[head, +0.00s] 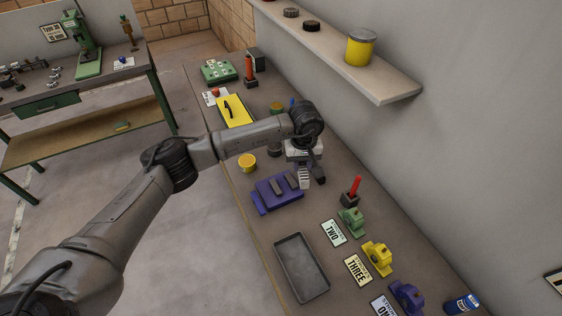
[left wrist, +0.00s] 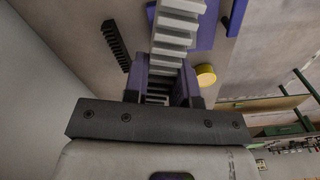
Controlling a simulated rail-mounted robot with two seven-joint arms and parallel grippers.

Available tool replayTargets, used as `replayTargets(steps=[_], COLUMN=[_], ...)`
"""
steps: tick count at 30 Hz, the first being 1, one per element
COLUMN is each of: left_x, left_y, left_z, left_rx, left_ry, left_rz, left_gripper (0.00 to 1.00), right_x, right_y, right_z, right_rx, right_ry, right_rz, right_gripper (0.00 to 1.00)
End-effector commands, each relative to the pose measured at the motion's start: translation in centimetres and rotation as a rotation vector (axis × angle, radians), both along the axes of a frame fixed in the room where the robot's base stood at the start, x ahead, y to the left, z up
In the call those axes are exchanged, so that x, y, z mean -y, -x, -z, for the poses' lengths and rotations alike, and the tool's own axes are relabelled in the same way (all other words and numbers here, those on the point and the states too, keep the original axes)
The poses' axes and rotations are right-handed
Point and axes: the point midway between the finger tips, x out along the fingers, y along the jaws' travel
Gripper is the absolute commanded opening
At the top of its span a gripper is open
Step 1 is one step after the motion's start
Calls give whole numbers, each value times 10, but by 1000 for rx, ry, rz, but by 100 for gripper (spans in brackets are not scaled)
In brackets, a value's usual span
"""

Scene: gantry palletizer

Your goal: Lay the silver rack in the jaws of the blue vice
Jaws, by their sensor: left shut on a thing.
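My left gripper (head: 304,168) is shut on the silver rack (head: 304,181), a pale toothed bar. In the left wrist view the silver rack (left wrist: 173,38) runs up from between the fingers (left wrist: 163,92). The blue vice (head: 278,192), purple-blue with grey jaw pieces, sits on the bench just left of the rack in the head view. Part of the vice (left wrist: 207,32) shows behind the rack in the wrist view. The gap between rack and vice cannot be judged exactly. My right gripper is not in view.
A dark toothed bar (left wrist: 115,45) lies beside the gripper. A yellow pot (head: 247,163) stands left of the arm's end. A grey tray (head: 301,267), several name cards and small green, yellow and blue devices occupy the near bench. A wall shelf (head: 345,50) overhangs the back.

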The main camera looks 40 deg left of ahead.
Motion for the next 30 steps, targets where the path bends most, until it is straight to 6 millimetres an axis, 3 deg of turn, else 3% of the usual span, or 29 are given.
replayTargets(steps=[3, 9, 15, 30], left_x=[-30, -60, -69, -68], left_y=[-4, -2, -1, -1], left_z=[27, 56, 67, 102], left_rx=[-4, 1, 5, 3], left_ry=[1, 1, 2, 2], left_rz=[-157, -307, -349, -347], left_gripper=[0, 0, 0, 0], right_x=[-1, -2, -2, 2], right_y=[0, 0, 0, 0], right_z=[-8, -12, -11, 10], right_rx=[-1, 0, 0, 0], right_ry=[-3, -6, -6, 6], right_rz=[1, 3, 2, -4], right_gripper=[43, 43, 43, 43])
